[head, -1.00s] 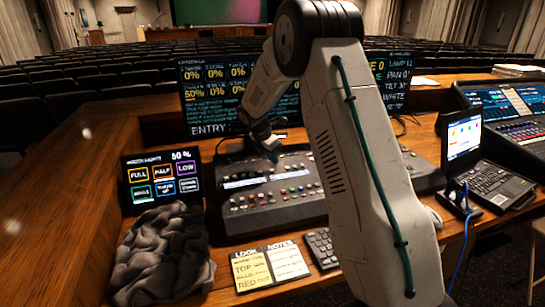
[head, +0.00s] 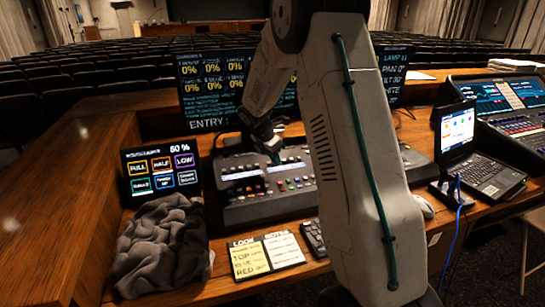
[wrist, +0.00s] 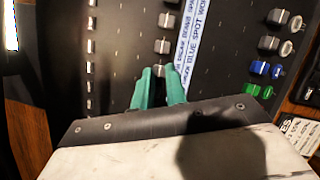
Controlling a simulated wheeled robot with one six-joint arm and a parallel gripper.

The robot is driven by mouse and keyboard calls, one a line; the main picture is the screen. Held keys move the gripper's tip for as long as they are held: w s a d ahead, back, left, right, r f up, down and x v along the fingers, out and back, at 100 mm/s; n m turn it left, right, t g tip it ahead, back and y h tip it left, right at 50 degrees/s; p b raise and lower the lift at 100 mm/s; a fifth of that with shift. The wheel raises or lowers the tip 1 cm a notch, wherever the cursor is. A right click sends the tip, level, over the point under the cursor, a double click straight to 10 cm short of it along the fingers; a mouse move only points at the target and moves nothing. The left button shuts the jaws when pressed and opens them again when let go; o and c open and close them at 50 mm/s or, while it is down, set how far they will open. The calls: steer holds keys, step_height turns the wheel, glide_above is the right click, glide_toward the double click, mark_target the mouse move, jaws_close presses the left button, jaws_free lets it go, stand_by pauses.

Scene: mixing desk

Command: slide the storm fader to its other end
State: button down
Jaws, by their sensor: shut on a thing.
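In the wrist view, the green fingertips of my gripper (wrist: 158,76) are shut around a small grey fader cap (wrist: 159,70) in the middle row. No storm label can be read, so I cannot tell whether this cap is the storm fader. In the head view, my gripper (head: 275,157) reaches down onto the upper part of the dark mixing desk (head: 260,212). The cap is too small to make out there.
More fader caps (wrist: 163,47) stand in the same row. Coloured buttons (wrist: 263,68) lie to the right. A monitor (head: 210,92) stands behind the desk, a small touch screen (head: 160,178) and crumpled grey cloth (head: 160,245) to its left, a laptop (head: 470,150) to its right.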

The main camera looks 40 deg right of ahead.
steer(key=c, duration=1.3)
jaws_free()
steer(key=v, duration=0.8)
steer(key=shift+f, duration=0.1)
